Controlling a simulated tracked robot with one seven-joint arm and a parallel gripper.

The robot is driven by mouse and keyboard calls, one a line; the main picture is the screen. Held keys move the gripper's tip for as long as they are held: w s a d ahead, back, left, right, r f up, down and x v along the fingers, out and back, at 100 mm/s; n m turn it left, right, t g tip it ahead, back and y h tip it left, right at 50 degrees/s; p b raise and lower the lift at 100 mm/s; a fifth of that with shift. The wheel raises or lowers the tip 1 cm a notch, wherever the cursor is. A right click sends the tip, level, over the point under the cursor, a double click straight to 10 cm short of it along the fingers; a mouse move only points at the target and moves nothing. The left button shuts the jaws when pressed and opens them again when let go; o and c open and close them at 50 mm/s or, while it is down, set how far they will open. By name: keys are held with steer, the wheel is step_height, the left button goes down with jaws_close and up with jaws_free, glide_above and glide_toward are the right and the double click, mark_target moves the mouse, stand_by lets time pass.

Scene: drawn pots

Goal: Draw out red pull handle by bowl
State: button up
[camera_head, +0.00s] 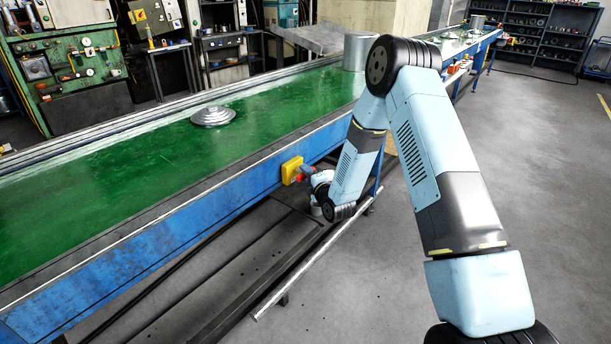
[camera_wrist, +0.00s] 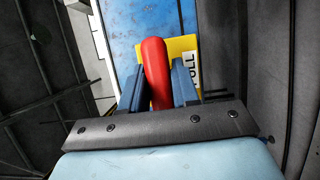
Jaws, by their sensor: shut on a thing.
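The red pull handle (camera_wrist: 154,62) stands out from a yellow plate (camera_wrist: 183,47) with a partly hidden "PULL" label in the wrist view. My gripper (camera_wrist: 158,72) is shut on it, with one blue finger on each side. In the head view the yellow housing (camera_head: 290,169) sits on the blue side of the conveyor, and a little red of the handle (camera_head: 299,178) shows beside my gripper (camera_head: 308,173). A low, round, stepped metal piece (camera_head: 213,116), perhaps the bowl turned over, lies on the green belt above and left of the housing.
The green conveyor (camera_head: 110,165) runs from the lower left to the upper right. A tall metal pot (camera_head: 358,52) stands on it behind my arm. A pale rail (camera_head: 300,268) and dark platform lie below. Grey floor (camera_head: 540,200) is open at the right.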

steer(key=shift+f, duration=0.1)
jaws_close()
steer(key=shift+s+d+f, duration=0.15)
steer(key=shift+s+d, duration=0.85)
steer(key=shift+d, duration=0.2)
steer(key=o, duration=0.9)
jaws_free()
steer(key=v, duration=1.3)
steer(key=shift+s+d, duration=0.25)
